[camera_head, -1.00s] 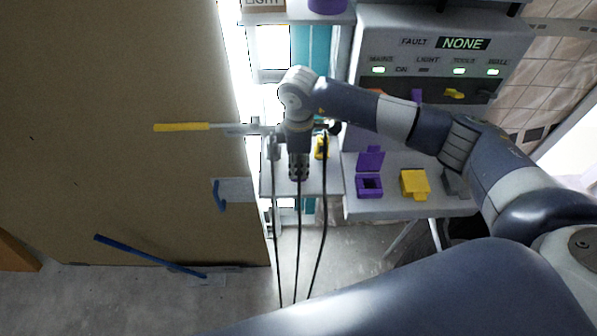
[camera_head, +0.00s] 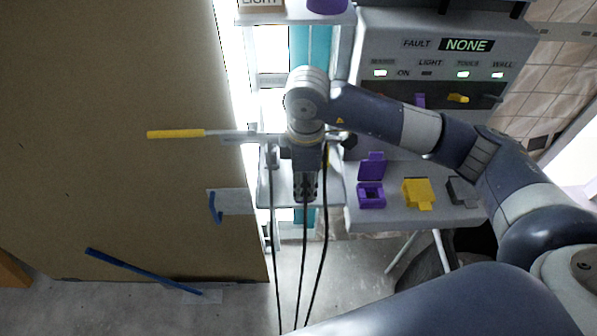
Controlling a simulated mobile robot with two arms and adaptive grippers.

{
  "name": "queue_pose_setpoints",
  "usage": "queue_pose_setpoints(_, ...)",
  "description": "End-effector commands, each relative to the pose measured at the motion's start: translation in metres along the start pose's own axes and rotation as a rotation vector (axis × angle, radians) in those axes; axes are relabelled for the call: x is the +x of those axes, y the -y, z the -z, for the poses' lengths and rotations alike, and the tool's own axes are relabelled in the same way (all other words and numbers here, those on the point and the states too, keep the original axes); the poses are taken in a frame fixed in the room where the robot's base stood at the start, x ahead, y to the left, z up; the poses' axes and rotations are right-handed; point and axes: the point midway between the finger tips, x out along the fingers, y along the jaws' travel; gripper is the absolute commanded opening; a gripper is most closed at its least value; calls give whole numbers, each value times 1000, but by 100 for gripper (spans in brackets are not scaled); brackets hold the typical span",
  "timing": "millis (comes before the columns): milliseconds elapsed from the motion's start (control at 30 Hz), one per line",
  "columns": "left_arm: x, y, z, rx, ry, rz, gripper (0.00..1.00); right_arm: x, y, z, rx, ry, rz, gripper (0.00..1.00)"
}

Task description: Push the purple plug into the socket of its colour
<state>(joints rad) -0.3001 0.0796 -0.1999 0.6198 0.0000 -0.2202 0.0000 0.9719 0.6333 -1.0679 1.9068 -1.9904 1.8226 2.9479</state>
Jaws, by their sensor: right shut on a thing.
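The purple socket (camera_head: 371,195) sits on the grey bench with its lid raised behind its opening. My right gripper (camera_head: 306,183) points down left of this socket, in front of the narrow shelf. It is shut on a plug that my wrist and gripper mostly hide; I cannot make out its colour. A black cable (camera_head: 304,240) hangs down from the gripper. A grey plug with its own cable (camera_head: 271,157) is to the left, and a third cable (camera_head: 325,190) hangs to the right. No purple plug shows clearly. My left gripper is not in view.
A yellow socket (camera_head: 417,193) and a grey socket (camera_head: 463,191) stand right of the purple one. Behind is the fault panel (camera_head: 440,45) reading NONE. A large brown board (camera_head: 110,140) with a yellow-handled bar (camera_head: 176,134) fills the left.

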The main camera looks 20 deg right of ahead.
Motion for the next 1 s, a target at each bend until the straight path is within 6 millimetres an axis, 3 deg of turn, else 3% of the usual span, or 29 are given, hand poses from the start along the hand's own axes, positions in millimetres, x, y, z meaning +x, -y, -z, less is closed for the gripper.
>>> queue_pose_setpoints(67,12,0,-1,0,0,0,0,3,22,-5,-5,-1,-1,5)
queue_pose_setpoints(267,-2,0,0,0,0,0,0,-5,50,-10,0,-3,6,5)
queue_pose_setpoints(300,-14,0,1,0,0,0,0,-10,57,-12,-2,0,7,5)
queue_pose_setpoints(500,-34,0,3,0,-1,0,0,-12,81,-18,0,1,5,5)
queue_pose_setpoints(733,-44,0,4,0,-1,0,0,-11,95,-21,0,0,1,5)
queue_pose_setpoints(1000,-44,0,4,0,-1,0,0,-9,97,-21,0,0,0,5)
